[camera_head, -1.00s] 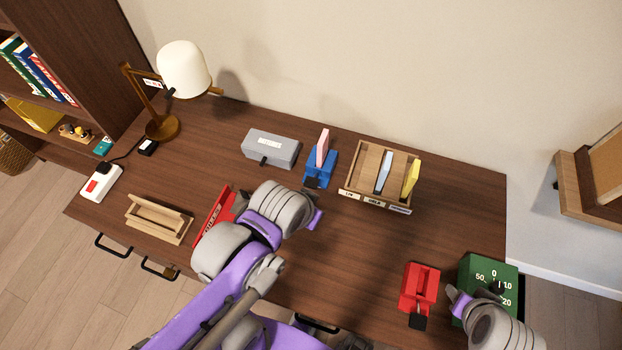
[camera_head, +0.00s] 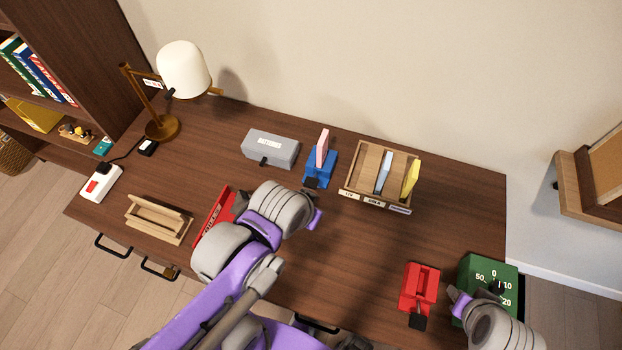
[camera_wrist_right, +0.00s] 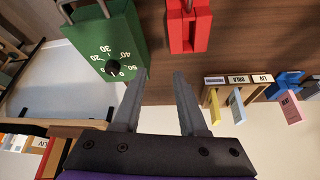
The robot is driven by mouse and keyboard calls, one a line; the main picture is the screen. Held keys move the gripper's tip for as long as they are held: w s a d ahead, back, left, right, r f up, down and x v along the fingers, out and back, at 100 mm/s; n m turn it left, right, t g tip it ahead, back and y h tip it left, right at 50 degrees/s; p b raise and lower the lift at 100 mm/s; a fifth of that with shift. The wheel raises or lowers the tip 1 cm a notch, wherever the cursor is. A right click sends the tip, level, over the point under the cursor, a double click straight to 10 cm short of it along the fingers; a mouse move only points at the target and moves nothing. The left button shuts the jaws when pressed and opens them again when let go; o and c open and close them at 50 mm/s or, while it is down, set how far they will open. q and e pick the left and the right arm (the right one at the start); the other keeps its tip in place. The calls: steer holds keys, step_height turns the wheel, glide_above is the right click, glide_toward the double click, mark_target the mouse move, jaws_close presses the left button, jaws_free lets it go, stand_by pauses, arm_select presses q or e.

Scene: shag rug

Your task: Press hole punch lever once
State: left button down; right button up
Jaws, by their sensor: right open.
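A red device (camera_head: 420,283) with a slot and a black tab (camera_head: 417,322) stands at the desk's front right; it shows at the top of the wrist view (camera_wrist_right: 188,25). A blue device (camera_head: 319,168) with a pink piece and a black tab (camera_head: 311,183) stands at the back middle. I cannot tell for sure which is the hole punch. My right gripper (camera_wrist_right: 155,85) is open and empty, beside the green dial box (camera_head: 480,275) and right of the red device. My left gripper (camera_head: 316,219) is over the desk's middle, in front of the blue device; its fingers are mostly hidden.
A wooden sorter (camera_head: 357,177) with cards, a grey box (camera_head: 270,147) and a lamp (camera_head: 186,70) stand along the back. A wooden holder (camera_head: 158,222) and a red item (camera_head: 212,217) are at the left. The desk between sorter and red device is clear.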

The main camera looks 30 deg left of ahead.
jaws_close()
stand_by(1.4)
